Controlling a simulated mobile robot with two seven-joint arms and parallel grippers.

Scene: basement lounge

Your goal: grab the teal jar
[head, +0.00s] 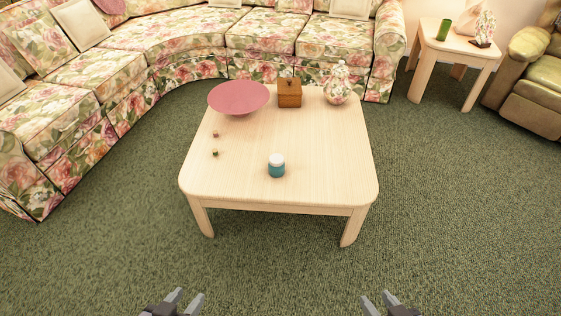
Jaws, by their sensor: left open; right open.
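The teal jar (276,170) with a white lid stands upright on the pale wooden coffee table (240,184), near the middle of its front part. My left gripper (187,300) is at the bottom edge of the head view, open and empty, in front of the table and left of the jar. My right gripper (376,302) is at the bottom edge too, open and empty, in front of the table and right of the jar. Both are well apart from the jar.
A pink bowl (238,98), a wooden box (289,93) and a floral jar (337,84) stand at the table's back. Two small items (215,153) lie left. A floral sofa (190,40) curves behind. Green carpet (280,265) before the table is clear.

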